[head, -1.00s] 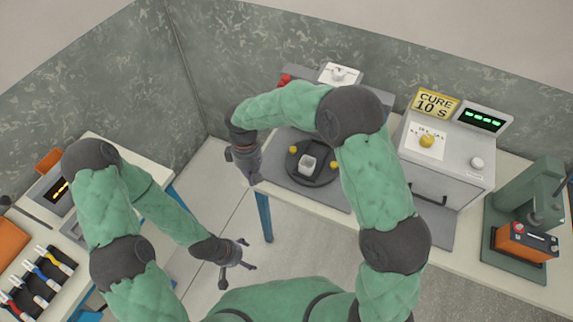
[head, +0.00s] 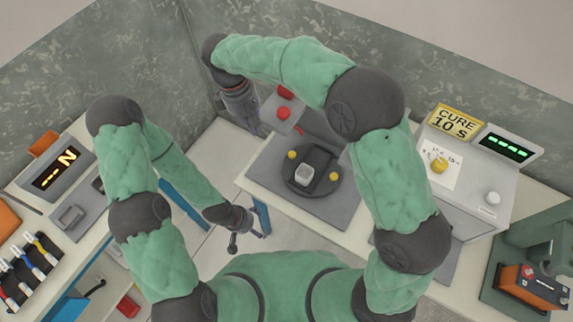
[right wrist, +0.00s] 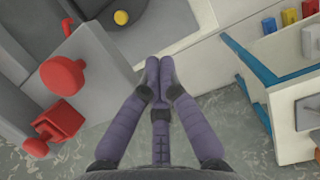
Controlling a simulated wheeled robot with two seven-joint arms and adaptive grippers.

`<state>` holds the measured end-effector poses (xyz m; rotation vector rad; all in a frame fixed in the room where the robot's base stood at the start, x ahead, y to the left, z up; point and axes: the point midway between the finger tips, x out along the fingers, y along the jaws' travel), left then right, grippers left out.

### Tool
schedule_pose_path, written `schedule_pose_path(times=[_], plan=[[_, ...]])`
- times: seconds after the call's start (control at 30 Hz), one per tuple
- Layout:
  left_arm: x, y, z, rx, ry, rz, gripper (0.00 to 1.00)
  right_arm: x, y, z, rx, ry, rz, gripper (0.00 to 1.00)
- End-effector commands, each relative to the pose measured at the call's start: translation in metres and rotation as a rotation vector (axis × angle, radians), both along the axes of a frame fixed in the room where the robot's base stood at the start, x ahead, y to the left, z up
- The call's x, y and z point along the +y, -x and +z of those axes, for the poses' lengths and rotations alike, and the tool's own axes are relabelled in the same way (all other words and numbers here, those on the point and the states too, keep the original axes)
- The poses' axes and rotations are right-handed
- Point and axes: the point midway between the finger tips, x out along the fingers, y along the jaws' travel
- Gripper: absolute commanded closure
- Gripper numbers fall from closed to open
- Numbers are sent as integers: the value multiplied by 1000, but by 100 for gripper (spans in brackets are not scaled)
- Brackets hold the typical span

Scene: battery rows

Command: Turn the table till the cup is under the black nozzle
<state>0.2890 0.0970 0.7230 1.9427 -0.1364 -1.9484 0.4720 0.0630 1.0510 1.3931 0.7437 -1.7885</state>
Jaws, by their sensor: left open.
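The cup (head: 304,174) is a small pale square-looking vessel on the dark turntable (head: 322,158). Two yellow knobs, a left one (head: 291,155) and a right one (head: 334,176), flank it. The left knob seems to show in the right wrist view (right wrist: 121,17). I cannot make out a black nozzle; my right arm covers part of the station. My right gripper (head: 259,131) is up and left of the turntable, apart from it. Its fingers are together and empty in the right wrist view (right wrist: 159,68). My left gripper (head: 240,238) is open and empty, low and left of the turntable's bench.
A red button (head: 283,113) sits on a grey box behind the turntable, close to my right gripper; it also shows in the right wrist view (right wrist: 63,76). The curing box (head: 465,185) stands right, a green press (head: 530,245) further right. A left bench holds tools.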

Motion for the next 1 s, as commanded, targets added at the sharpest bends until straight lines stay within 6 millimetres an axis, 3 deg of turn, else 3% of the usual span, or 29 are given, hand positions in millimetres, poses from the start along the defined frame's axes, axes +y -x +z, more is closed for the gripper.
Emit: schedule_pose_path(times=[1.0], plan=[[0,1,-48,1,0,0,19,-37,26,-180,3,1,-1,100]])
